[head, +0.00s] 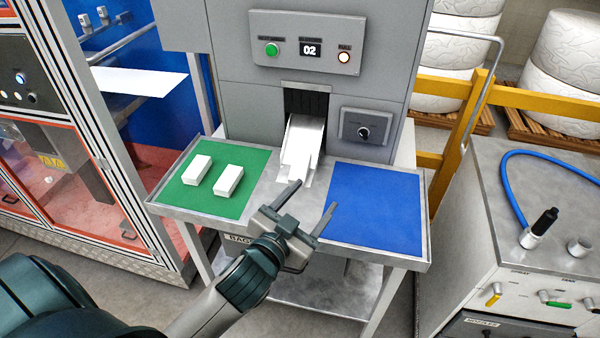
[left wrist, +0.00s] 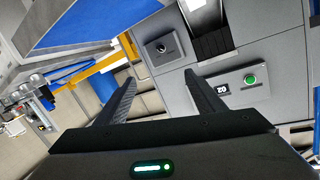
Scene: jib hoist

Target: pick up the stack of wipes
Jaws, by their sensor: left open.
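A white stack of wipes (head: 301,146) lies in the outlet of the grey machine, its near end on the bare metal strip between the two mats. Two white blocks that look like more stacks (head: 197,170) (head: 229,180) lie on the green mat (head: 222,206). My left gripper (head: 315,195) is open and empty, in front of the outlet and a little to the right of the stack. Its two fingers also show in the left wrist view (left wrist: 158,76), apart, with nothing between them. My right gripper is in neither view.
The blue mat (head: 376,207) on the table's right is bare. The grey machine (head: 240,103) stands behind the table, with a button panel (head: 305,50) and a knob box (head: 368,127). A yellow rail (head: 540,102) and a grey cabinet (head: 480,215) are on the right.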

